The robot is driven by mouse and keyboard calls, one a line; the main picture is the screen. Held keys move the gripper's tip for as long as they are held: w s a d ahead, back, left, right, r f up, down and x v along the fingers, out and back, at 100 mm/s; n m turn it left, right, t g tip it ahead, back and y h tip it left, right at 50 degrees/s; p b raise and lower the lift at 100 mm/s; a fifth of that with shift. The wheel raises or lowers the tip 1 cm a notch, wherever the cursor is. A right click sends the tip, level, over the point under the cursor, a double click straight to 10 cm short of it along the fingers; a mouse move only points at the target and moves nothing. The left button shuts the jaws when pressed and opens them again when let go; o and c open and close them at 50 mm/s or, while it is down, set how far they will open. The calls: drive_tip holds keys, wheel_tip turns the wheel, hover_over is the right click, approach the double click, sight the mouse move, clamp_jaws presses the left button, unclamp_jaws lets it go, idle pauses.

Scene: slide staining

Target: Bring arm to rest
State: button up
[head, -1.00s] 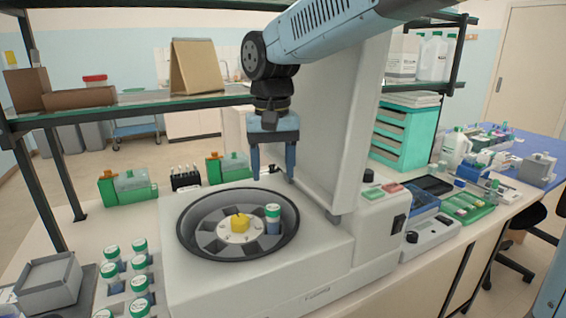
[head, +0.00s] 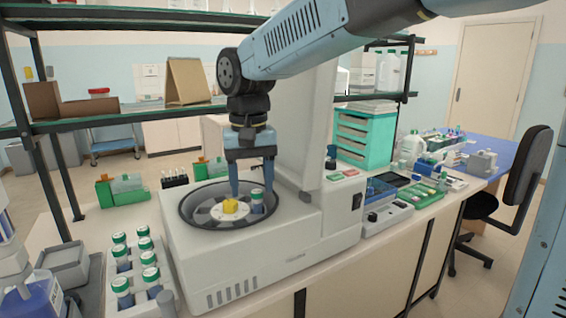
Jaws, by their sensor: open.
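My gripper (head: 253,188) points straight down over the round bowl of the white centrifuge (head: 264,262). Its blue fingers are apart and nothing shows between them. A vial with a green and white cap (head: 257,203) stands in the bowl, just below and beside the right finger; whether they touch I cannot tell. The yellow hub (head: 230,206) sits at the middle of the rotor. The centrifuge's lid (head: 308,140) stands open behind and to the right of my gripper. My arm reaches in from the upper right.
A rack (head: 140,296) with several capped vials stands left of the centrifuge. A glass shelf (head: 110,113) runs behind my gripper. Green-based boxes (head: 122,190) stand behind the centrifuge. Small instruments (head: 388,218) and a teal drawer unit (head: 366,135) are to the right.

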drive_tip(key=s+d+r+m+t, duration=0.1)
drive_tip(key=s+d+m+t, duration=0.15)
drive_tip(key=d, duration=1.55)
drive_tip(key=s+d+f+t, duration=0.3)
drive_tip(key=s+d, duration=0.5)
drive_tip(key=d, duration=0.4)
drive_tip(key=shift+m, duration=0.35)
